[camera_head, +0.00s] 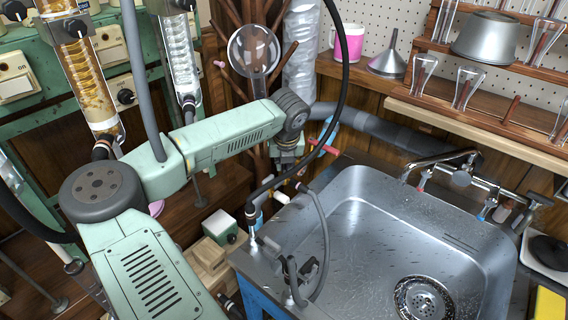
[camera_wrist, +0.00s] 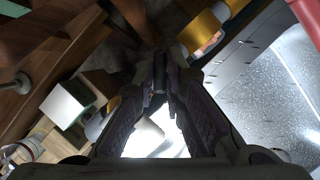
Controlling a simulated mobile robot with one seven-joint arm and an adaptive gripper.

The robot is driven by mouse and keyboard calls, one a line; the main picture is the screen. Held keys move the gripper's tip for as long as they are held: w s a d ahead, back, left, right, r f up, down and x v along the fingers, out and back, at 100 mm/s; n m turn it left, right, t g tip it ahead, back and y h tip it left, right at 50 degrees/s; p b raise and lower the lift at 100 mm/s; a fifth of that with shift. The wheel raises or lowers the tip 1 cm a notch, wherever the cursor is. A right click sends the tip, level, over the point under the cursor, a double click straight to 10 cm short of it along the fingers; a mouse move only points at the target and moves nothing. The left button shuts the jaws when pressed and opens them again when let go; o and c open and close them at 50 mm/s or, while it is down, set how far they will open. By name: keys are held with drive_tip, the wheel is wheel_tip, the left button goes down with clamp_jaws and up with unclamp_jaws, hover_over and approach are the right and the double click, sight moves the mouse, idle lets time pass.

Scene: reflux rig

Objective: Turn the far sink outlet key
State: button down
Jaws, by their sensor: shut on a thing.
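My gripper (camera_wrist: 162,82) points down beside the far left corner of the sink. In the head view it is small and partly hidden below my arm's wrist (camera_head: 290,150). In the wrist view its two dark fingers close in toward each other, shut on a small dark part between the tips. This part appears to be the far sink outlet key, mostly hidden by the fingers. A yellow-brass fitting (camera_wrist: 204,32) lies just beyond the fingertips to the right.
The steel sink (camera_head: 385,225) fills the right, with a faucet (camera_head: 450,168) at its back. A red handle (camera_head: 323,146) and a grey pipe (camera_head: 375,124) are close to the wrist. A white-and-green box (camera_head: 220,226) stands at left.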

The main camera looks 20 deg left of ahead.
drive_tip(key=shift+f+b, duration=0.1)
drive_tip(key=shift+b, duration=0.25)
drive_tip(key=shift+f+m+h+b, duration=0.15)
drive_tip(key=shift+m+h+b, duration=0.15)
drive_tip(key=shift+m+b, duration=0.45)
drive_tip(key=shift+a+m+t+h+b, duration=0.15)
drive_tip(key=shift+m+t+h+b, duration=0.2)
drive_tip(key=shift+m+b, duration=0.8)
drive_tip(key=shift+m+h+b, duration=0.55)
drive_tip(key=shift+m+b, duration=0.15)
drive_tip(key=shift+m, duration=0.5)
drive_tip(key=shift+a+r+m+h, duration=0.15)
drive_tip(key=shift+m+h, duration=0.15)
drive_tip(key=shift+m, duration=0.55)
drive_tip(key=shift+r+m+h, duration=0.1)
drive_tip(key=shift+m+h, duration=0.2)
drive_tip(key=shift+m, duration=0.55)
drive_tip(key=c, duration=1.7)
unclamp_jaws()
drive_tip(key=shift+o, duration=0.2)
